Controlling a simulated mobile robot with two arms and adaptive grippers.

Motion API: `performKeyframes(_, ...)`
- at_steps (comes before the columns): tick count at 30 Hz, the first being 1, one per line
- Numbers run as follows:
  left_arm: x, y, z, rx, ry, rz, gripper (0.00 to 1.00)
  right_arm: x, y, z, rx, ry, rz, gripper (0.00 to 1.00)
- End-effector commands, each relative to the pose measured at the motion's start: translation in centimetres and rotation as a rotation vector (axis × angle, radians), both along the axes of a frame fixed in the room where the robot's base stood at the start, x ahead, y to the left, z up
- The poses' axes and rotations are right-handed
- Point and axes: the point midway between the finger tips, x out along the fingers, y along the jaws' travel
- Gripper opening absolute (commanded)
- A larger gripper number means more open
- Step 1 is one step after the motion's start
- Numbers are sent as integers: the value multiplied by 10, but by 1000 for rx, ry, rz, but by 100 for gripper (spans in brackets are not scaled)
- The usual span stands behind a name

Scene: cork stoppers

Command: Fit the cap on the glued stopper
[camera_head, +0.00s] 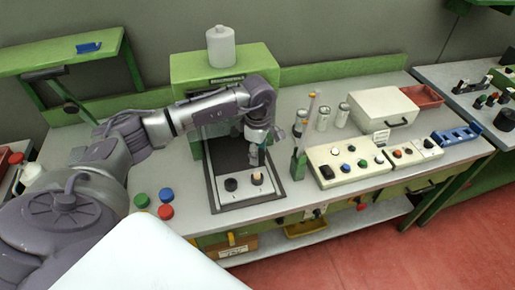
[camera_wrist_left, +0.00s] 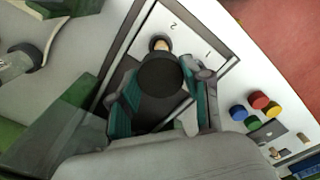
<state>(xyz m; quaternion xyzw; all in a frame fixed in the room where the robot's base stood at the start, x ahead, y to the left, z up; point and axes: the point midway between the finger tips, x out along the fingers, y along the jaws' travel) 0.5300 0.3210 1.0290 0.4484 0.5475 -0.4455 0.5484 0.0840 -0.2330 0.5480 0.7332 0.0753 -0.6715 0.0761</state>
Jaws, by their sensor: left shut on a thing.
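My left gripper (camera_head: 255,158) is over the front plate (camera_head: 240,197) of the green machine (camera_head: 185,70). In the wrist view the left gripper (camera_wrist_left: 165,100) is shut on a round black cap (camera_wrist_left: 160,75), with a finger on each side. A cork stopper (camera_wrist_left: 159,43) stands in a dark ring by the mark 2, just beyond the cap and partly hidden by it. In the head view the pale stopper (camera_head: 257,177) stands on the plate below the fingertips. A black round piece (camera_head: 231,184) sits left of it. Glue cannot be made out. My right gripper is not in view.
Green (camera_head: 141,201), blue (camera_head: 166,195) and red (camera_head: 166,212) round pieces lie on the bench left of the plate. A green holder (camera_head: 298,165) with upright sticks and a button panel (camera_head: 347,163) stand to the right. Metal cans (camera_head: 323,118) stand behind.

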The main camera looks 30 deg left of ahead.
Motion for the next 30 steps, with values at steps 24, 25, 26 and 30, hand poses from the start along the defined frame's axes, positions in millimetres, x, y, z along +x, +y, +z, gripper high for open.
performKeyframes(24,0,0,-54,0,0,-2,32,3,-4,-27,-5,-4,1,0)
performKeyframes(25,0,0,-54,0,0,-2,32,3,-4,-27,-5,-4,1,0)
performKeyframes(26,0,0,-54,0,0,-2,32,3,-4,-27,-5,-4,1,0)
performKeyframes(30,0,0,-54,0,0,-3,32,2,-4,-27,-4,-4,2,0)
